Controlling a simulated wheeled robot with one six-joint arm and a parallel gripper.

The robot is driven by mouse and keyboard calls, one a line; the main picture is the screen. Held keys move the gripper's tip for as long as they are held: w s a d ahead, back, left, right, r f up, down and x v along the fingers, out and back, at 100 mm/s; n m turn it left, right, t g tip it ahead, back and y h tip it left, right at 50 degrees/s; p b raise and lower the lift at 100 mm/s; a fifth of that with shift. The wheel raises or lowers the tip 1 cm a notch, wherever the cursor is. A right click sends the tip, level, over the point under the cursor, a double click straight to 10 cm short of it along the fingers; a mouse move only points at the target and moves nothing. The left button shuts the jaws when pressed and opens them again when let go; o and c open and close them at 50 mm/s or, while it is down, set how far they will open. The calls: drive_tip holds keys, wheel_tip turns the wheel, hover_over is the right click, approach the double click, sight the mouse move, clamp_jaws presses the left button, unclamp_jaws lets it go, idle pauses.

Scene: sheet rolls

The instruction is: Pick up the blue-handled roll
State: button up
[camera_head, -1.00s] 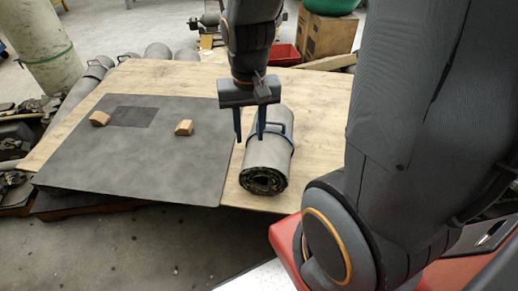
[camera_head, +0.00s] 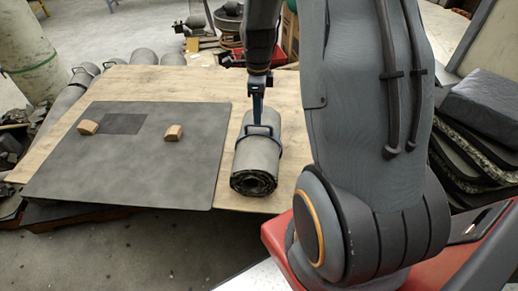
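The blue-handled roll (camera_head: 257,165) is a grey sheet rolled up, lying on the wooden table to the right of the dark mat. Its dark layered end faces me. A blue band runs around it, and the blue handle (camera_head: 258,131) stands up on its top. My gripper (camera_head: 258,118) points down just above the handle. I see it edge-on, with its fingers lined up one behind the other, so their gap is hidden. I cannot tell whether the fingertips touch the handle. The roll rests on the table.
A dark mat (camera_head: 150,165) with two small wooden blocks (camera_head: 88,127) covers the table's left part. Other grey rolls (camera_head: 85,72) lie beyond the table at the back left. Stacked dark sheets (camera_head: 485,140) stand at the right. My arm hides the table's right side.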

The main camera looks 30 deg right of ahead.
sight(259, 145)
drive_tip(key=shift+w+d+f+p, duration=0.1)
drive_tip(key=shift+f+p, duration=0.4)
drive_tip(key=shift+f, duration=1.15)
drive_tip(key=shift+w+d+f+p, duration=0.1)
drive_tip(key=shift+f+p, duration=0.4)
drive_tip(key=shift+f, duration=1.15)
clamp_jaws()
drive_tip(key=shift+r, duration=0.1)
